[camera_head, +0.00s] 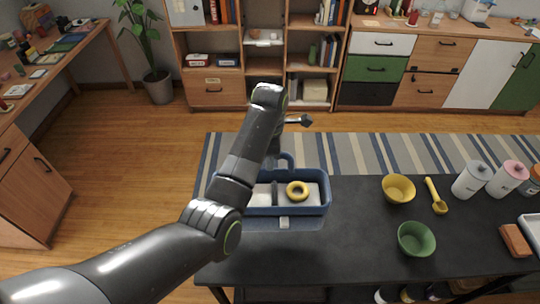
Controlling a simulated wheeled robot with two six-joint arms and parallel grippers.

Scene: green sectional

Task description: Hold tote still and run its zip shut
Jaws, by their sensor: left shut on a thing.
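The blue tote (324,196) stands open on the dark table, with a yellow ring (297,191) and white contents inside. Its rounded handle rises at the far side. A blue-grey flap with a small pale tab (284,222) lies on the table at its near side. My left arm reaches over the tote's left part and hides it. My left gripper (278,152) is mostly hidden behind the wrist and appears shut on the tote's far rim near the handle. The zip slider cannot be made out. My right gripper is out of view.
On the table to the right are a yellow bowl (398,189), a green bowl (416,240), a yellow scoop (436,197), a white canister (470,180), a pink canister (507,179) and a brown block (515,240). The table between tote and bowls is clear.

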